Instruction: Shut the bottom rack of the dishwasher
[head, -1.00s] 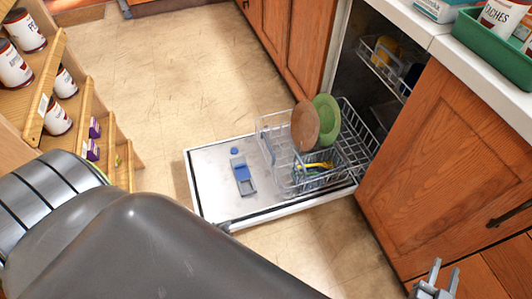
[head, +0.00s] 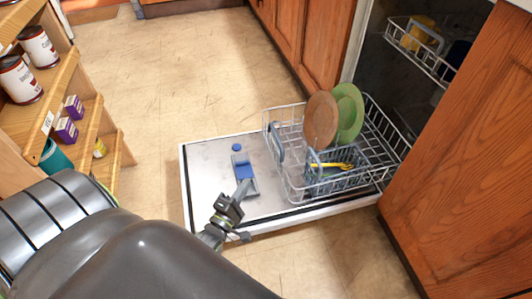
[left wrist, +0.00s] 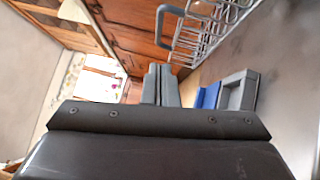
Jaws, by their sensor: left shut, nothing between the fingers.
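The dishwasher's bottom rack (head: 385,140) is a grey wire basket, pulled out over the lowered door (head: 210,165). A grey handle (head: 276,143) is on its front edge, and also shows in the left wrist view (left wrist: 165,25). The rack holds a brown plate (head: 320,119), a green plate (head: 348,112) and a basket with yellow-handled cutlery (head: 335,167). My left gripper (head: 246,188) is shut and empty over the door's near part, left of the rack and apart from it. Its shut fingers (left wrist: 160,84) point toward the rack side in the wrist view. My right gripper is not in view.
The upper rack (head: 420,52) is inside the dishwasher. A blue and grey dispenser (head: 245,172) is on the door. Wooden cabinets (head: 460,150) stand right of the opening. Shelves with cans (head: 40,48) are at left. The floor (head: 180,70) between is clear.

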